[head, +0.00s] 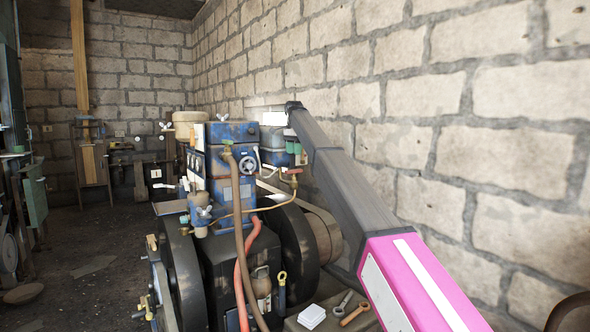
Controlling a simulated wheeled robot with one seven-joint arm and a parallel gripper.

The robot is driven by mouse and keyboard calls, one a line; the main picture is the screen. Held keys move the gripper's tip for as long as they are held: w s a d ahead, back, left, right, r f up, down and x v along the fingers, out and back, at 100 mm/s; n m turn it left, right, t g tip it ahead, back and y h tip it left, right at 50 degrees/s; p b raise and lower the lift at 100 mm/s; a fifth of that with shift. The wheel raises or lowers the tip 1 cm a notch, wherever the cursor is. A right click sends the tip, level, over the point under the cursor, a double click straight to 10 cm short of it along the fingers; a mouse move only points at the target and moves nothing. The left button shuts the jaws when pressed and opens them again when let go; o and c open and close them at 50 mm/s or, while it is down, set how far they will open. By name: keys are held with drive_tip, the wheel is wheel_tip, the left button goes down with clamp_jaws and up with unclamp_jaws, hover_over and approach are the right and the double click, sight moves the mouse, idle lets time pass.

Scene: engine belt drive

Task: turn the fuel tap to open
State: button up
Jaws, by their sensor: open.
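A small tap with a red lever (295,171) sits right of the blue engine (235,133); it looks like the fuel tap. A thin brass-coloured pipe (262,207) curves from below it toward the engine. The red lever looks roughly level, but it is too small to tell its setting. Green-and-dark fittings (295,146) stand just above it. My arm reaches up from the lower right, passing right of the tap. My gripper cannot be made out; the arm's far end is above and behind the tap area.
A block wall (470,130) runs close along the right. Dark flywheels (182,270) flank the engine. A brown hose (238,205) and a red hose (240,280) hang in front. Floor (90,235) at left is open.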

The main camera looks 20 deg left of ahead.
sight(294, 171)
wheel_tip(294, 171, down, 8)
drive_tip(key=shift+f, duration=0.15)
clamp_jaws()
